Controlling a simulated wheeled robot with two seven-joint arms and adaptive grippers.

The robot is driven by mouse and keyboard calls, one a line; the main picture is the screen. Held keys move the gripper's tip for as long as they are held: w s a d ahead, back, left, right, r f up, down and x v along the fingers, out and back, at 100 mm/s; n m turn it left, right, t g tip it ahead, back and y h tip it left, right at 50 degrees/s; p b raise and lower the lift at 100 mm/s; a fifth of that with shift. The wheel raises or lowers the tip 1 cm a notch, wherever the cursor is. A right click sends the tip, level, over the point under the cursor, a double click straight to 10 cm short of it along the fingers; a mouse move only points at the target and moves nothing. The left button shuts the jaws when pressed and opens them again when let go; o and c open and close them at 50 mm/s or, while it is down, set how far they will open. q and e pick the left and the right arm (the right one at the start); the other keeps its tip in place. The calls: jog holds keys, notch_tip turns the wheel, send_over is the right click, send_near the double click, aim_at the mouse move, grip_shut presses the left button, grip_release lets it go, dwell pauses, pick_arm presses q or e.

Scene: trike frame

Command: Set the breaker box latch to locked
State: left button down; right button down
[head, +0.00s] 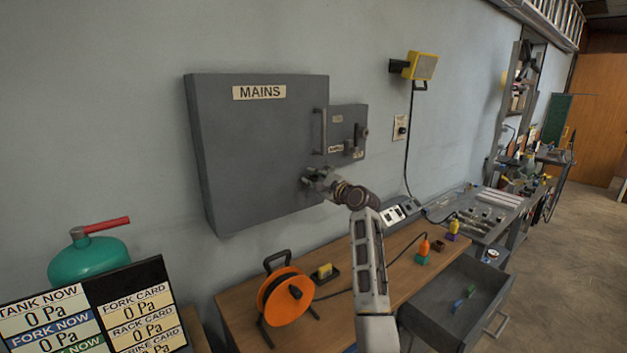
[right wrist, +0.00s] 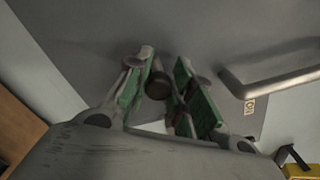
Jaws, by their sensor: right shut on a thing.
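The breaker box (head: 255,150) is a large grey wall cabinet with a MAINS label, and its door looks closed. My right gripper (head: 309,178) is at the lower right part of the door. In the right wrist view its green-padded fingers (right wrist: 162,92) are closed around a small dark part, which I take for the breaker box latch (right wrist: 157,84). The gripper hides the latch in the head view, and I cannot read its setting. A grey bar handle (head: 319,131) stands above the gripper; it also shows in the right wrist view (right wrist: 275,84). My left gripper is out of view.
A smaller grey box (head: 347,118) with levers and labels adjoins the breaker box on the right. Below is a wooden bench (head: 237,307) with an orange cable reel (head: 285,294). An open drawer (head: 455,305) juts out at the right. A yellow lamp (head: 424,66) hangs on the wall.

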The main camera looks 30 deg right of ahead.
jog(key=d, duration=0.3)
jog(key=shift+w+d+r+p, duration=0.15)
jog(key=shift+d+p, duration=0.05)
jog(key=shift+p, duration=0.2)
jog(key=c, duration=1.6)
grip_release()
jog(key=shift+o, duration=1.8)
jog(key=shift+w+d+f, duration=0.15)
jog(key=shift+w+f, duration=0.1)
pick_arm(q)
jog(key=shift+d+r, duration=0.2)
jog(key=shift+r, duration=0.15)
pick_arm(e)
jog(key=shift+s, duration=0.25)
